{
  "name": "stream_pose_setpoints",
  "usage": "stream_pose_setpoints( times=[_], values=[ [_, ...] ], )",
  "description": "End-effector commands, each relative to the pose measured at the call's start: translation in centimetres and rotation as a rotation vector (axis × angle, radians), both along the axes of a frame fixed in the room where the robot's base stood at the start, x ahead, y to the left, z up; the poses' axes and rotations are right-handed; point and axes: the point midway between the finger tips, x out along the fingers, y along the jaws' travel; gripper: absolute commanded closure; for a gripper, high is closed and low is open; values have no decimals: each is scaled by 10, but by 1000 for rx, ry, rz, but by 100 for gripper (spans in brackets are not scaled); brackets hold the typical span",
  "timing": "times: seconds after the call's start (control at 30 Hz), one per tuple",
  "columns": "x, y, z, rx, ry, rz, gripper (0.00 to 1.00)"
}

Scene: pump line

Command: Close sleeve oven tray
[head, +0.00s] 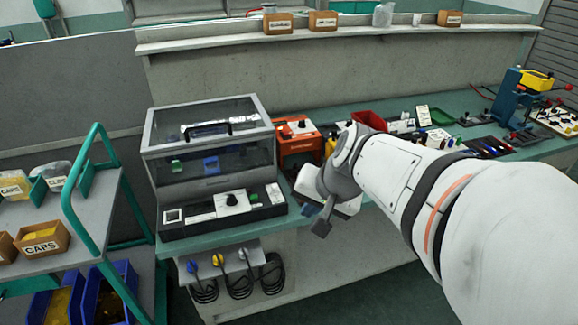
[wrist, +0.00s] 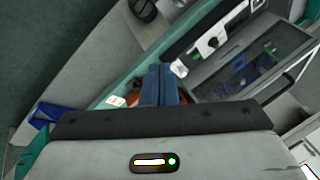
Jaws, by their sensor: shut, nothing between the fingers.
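The sleeve oven (head: 208,145) is a grey box with clear panels on the bench at left centre. A handle shows on its upper part, and a blue piece (head: 211,164) and a green piece (head: 177,166) show through the panel. Its black front with a white knob panel (head: 232,202) juts toward me. I cannot tell the tray's edge from the housing, nor how far out it stands. The oven also shows tilted at upper right in the wrist view (wrist: 238,62). My gripper (head: 322,226) is shut and empty, right of the oven front and apart from it; its blue-grey fingers show in the wrist view (wrist: 159,84).
An orange unit (head: 298,138) stands right of the oven. A red bin (head: 370,120) and several tools lie farther right on the green bench. Plugs and coiled black cables (head: 238,280) hang below the oven. A green-framed cart (head: 90,215) with boxes stands at left.

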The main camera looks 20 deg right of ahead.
Motion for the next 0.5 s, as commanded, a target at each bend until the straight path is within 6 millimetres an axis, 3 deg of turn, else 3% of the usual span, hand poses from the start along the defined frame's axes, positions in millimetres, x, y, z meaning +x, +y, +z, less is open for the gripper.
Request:
stream_pose_setpoints(
  times=[0.03, 0.2, 0.4, 0.5],
  values=[
    [12, -12, -35, 51, -18, -88, 100],
    [47, -53, -83, 219, -92, -375, 100],
    [72, -109, -125, 369, -176, -665, 100],
    [78, -129, -136, 417, -206, -760, 100]
  ],
)
